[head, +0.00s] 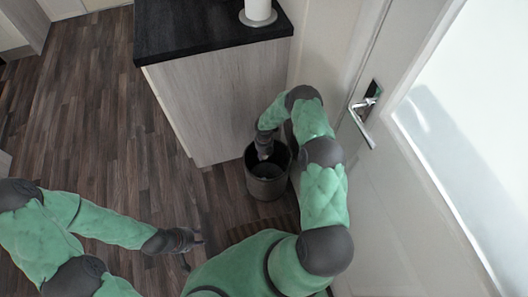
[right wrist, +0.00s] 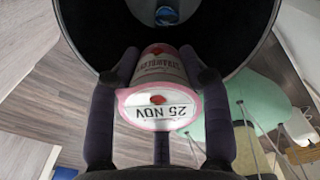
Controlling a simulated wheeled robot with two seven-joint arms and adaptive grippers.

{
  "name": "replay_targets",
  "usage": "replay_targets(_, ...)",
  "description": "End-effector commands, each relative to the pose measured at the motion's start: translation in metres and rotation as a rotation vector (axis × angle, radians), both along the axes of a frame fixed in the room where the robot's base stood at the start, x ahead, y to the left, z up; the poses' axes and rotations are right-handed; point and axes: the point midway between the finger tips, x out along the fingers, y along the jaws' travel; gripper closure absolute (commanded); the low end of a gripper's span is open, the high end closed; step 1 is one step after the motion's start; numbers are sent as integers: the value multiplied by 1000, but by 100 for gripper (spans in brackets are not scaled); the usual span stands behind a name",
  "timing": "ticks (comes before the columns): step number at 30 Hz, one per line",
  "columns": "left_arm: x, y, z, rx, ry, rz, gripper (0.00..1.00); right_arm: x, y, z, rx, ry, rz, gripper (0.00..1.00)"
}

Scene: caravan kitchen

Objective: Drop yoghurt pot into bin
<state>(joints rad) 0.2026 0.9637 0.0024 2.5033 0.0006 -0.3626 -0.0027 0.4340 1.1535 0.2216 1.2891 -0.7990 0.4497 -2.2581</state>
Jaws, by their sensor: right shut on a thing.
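The yoghurt pot (right wrist: 160,85) is pink and white, with a lid reading "25 NOV". In the right wrist view it sits between the two fingers of my right gripper (right wrist: 160,75), which is shut on it. In the head view my right gripper (head: 264,152) points down at the mouth of the dark round bin (head: 266,189); the pot is hidden there. The bin's dark inside (right wrist: 100,30) fills the top of the right wrist view, beyond the pot. My left gripper (head: 187,246) is low over the floor, empty, with its fingers apart.
A cabinet with a black worktop (head: 210,35) stands directly behind and left of the bin. A white door with a metal handle (head: 362,115) is close on the right. A small blue object (right wrist: 168,14) lies inside the bin. The wooden floor (head: 100,120) at left is clear.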

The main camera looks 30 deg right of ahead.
Motion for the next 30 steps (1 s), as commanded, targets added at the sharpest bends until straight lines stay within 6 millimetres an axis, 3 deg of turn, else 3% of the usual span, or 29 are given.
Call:
replay_targets(3, 0, 0, -7, 0, 0, 0, 60, 0, 0, -10, 0, 0, 0, 90)
replay_targets(12, 0, 0, -6, 0, 0, 0, 60, 0, 0, -11, -1, -1, 0, 90)
replay_targets(13, 0, 0, -6, 0, 0, 0, 60, 0, 0, -11, -1, -1, 0, 48)
replay_targets(15, 0, 0, -6, 0, 0, 0, 60, 0, 0, -11, -1, -1, 0, 28)
replay_targets(16, 0, 0, -6, 0, 0, 0, 60, 0, 0, -11, -1, -1, 0, 24)
replay_targets(30, 0, 0, -7, 0, 0, 0, 60, 1, 0, -3, -1, -2, 0, 24)
